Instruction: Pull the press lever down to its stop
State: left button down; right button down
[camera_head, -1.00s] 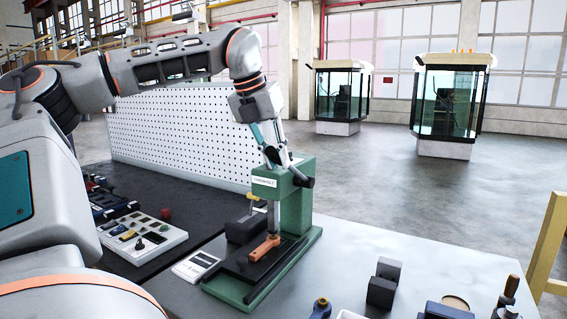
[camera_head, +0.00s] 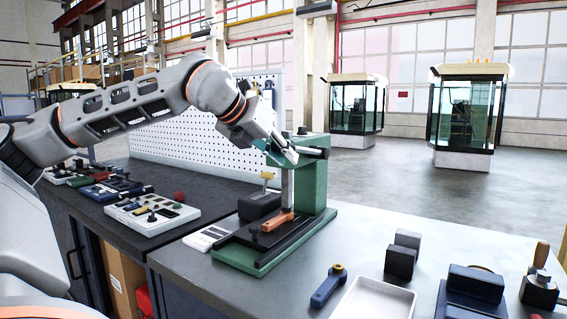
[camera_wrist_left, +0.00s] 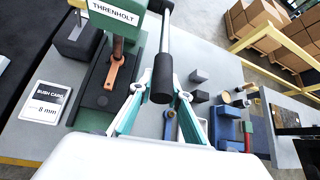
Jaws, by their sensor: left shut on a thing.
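The green press (camera_head: 313,185) stands on the table, with a "THRENHOLT" label in the left wrist view (camera_wrist_left: 113,18). Its lever is a metal rod with a black grip (camera_head: 313,153), which also shows in the left wrist view (camera_wrist_left: 162,72). My left gripper (camera_head: 285,152) is at the lever beside the press head; in the left wrist view (camera_wrist_left: 163,92) its teal fingers sit on either side of the black grip, shut on it. An orange part (camera_head: 278,221) lies on the press base under the ram. My right gripper is not in view.
A white card (camera_head: 208,237) reading 8 mm lies left of the press. Dark blocks (camera_head: 401,258), a blue tool (camera_head: 328,287) and a white tray (camera_head: 378,305) are to its right. A white pegboard (camera_head: 200,140) stands behind.

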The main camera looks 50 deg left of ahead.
pick_arm(q)
notch_tip(320, 180, down, 3)
jog(key=shift+d+r, duration=0.1)
jog(key=c, duration=2.6)
grip_release()
jog(key=shift+s+r, duration=0.1)
jog(key=shift+r, duration=0.1)
jog(key=o, duration=0.7)
jog(key=shift+a, duration=0.35)
jog(key=shift+r, duration=0.4)
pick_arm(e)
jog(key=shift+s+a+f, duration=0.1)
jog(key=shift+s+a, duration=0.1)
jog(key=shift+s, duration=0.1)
pick_arm(q)
jog(key=v, duration=1.2)
jog(key=shift+d, duration=0.1)
